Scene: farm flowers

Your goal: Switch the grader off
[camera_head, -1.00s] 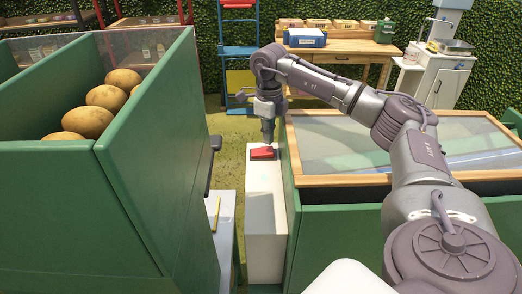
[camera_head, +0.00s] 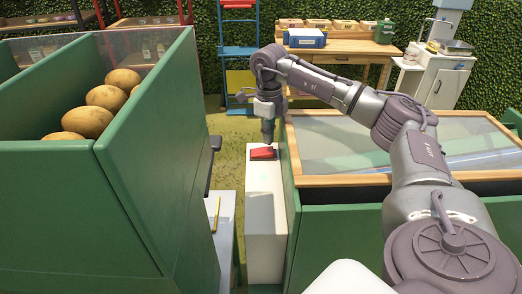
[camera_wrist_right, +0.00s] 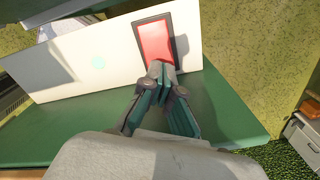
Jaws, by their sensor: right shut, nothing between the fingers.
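A red rocker switch (camera_head: 263,153) in a dark frame sits on top of a narrow white box (camera_head: 266,215) between two green bins. The switch also shows in the right wrist view (camera_wrist_right: 155,41). My right gripper (camera_head: 268,143) points straight down over the switch. Its fingertips (camera_wrist_right: 157,70) are shut and empty, at the lower edge of the red rocker in the wrist view. I cannot tell for sure whether they touch it. My left gripper is not in view.
A green bin (camera_head: 140,150) with several potatoes (camera_head: 110,97) stands on the left. A green bin (camera_head: 345,240) with a wood-framed clear lid (camera_head: 360,145) is close on the right. A small table (camera_head: 226,245) with a yellow pencil-like item is left of the box.

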